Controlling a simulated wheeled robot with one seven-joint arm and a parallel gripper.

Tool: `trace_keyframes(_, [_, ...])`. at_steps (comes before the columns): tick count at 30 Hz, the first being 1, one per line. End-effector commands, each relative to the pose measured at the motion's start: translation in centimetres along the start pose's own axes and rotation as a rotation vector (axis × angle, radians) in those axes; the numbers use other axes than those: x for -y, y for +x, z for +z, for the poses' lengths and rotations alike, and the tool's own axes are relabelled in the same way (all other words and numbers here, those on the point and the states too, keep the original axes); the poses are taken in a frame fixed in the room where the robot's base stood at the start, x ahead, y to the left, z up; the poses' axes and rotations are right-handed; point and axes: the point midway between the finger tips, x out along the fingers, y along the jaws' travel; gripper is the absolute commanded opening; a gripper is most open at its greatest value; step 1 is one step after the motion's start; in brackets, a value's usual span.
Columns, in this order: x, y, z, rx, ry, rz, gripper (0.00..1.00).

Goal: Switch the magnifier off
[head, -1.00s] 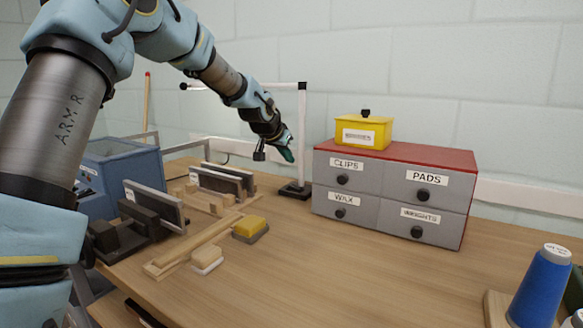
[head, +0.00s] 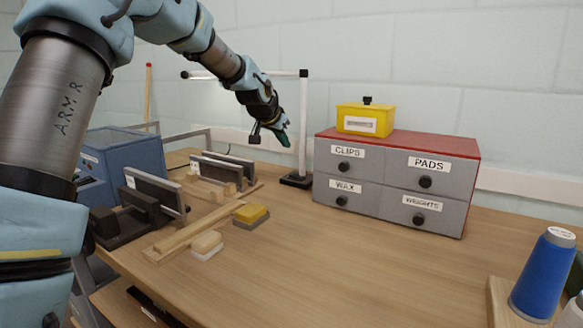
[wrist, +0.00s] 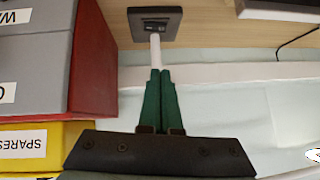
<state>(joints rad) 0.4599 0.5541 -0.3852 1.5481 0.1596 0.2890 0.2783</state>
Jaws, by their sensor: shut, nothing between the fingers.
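The magnifier stand has a white upright post (head: 303,125), a thin horizontal arm (head: 272,73) reaching left, and a square black base (head: 296,181) on the table. In the wrist view its base (wrist: 155,24) is at the top with a small dark switch panel (wrist: 155,26) on it, and the white post (wrist: 155,48) rises toward my fingers. My gripper (head: 286,143) has green fingers, pressed together and empty, beside the post and above the base. In the wrist view the fingertips (wrist: 160,72) overlap the post; I cannot tell whether they touch. The switch position is too small to read.
A grey drawer cabinet (head: 393,189) with a red top stands right of the stand, a yellow box (head: 365,120) on it. Wooden holders with dark plates (head: 215,175), a yellow-topped block (head: 251,215) and a blue machine (head: 122,165) are left. The table's middle front is clear.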

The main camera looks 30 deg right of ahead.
Motion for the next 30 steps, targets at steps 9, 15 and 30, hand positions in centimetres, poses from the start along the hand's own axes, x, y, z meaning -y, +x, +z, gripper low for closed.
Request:
trace_keyframes(9, [-0.1,3.6,0.0,0.004,0.0,0.003,0.0])
trace_keyframes(15, [-0.1,7.7,-0.1,0.003,0.001,0.002,0.0])
trace_keyframes(30, [0.0,12.7,2.7,0.001,0.0,0.001,0.0])
